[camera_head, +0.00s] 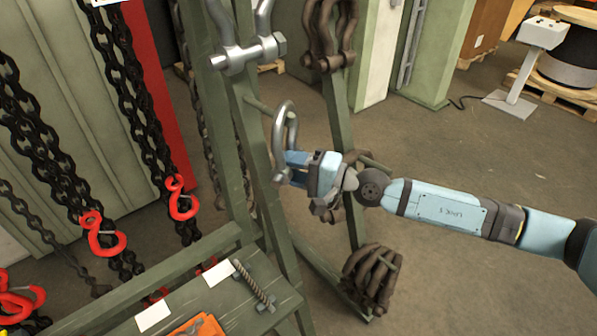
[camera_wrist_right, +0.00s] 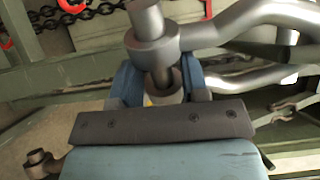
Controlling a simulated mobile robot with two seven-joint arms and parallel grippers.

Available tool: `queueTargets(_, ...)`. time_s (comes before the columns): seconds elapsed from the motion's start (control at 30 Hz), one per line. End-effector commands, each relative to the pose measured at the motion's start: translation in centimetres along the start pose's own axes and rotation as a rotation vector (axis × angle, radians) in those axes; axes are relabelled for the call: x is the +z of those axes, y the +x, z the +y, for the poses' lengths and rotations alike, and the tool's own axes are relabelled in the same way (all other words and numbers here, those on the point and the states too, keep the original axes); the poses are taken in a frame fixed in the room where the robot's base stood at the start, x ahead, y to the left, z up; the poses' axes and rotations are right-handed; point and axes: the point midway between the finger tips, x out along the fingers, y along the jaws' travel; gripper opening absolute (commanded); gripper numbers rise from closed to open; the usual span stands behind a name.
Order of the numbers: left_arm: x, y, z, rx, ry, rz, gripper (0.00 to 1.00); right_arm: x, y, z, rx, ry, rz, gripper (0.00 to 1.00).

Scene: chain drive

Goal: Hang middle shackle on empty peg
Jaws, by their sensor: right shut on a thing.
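A grey metal shackle (camera_head: 281,118) is in my right gripper (camera_head: 293,160), which is shut on its lower end. The shackle stands upright with its bow at the top, beside the green rack. A short green peg (camera_head: 259,106) sticks out from the rack post towards the bow; I cannot tell whether its tip is inside the bow. In the right wrist view the shackle (camera_wrist_right: 152,28) is close up between the blue fingers (camera_wrist_right: 160,85), its bow running off to the right. My left gripper is not in view.
A bright shackle (camera_head: 245,52) and a rusty shackle (camera_head: 330,60) hang higher on the rack. Rusty shackles or links (camera_head: 372,275) hang low on it. Black chains with red hooks (camera_head: 102,232) hang at left. A bench (camera_head: 238,300) holds a bolt (camera_head: 254,284).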

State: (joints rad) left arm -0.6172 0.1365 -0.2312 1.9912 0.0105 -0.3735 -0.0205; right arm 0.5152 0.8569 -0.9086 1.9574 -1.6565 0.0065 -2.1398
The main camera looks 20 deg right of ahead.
Motion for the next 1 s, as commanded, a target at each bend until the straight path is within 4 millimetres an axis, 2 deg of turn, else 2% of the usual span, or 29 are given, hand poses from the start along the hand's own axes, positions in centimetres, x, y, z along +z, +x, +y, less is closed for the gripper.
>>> queueTargets(0.43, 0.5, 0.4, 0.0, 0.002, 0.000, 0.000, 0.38, -1.2, 2.1, -0.2, -0.006, -0.002, 0.001, 0.00)
queueTargets(0.6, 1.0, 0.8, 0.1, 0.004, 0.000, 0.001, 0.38, -1.5, 2.7, 0.4, -0.005, -0.001, 0.001, 0.00)
queueTargets(1.0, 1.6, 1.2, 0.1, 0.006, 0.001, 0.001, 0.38, -1.9, 3.2, 0.8, -0.005, -0.003, 0.001, 0.00)
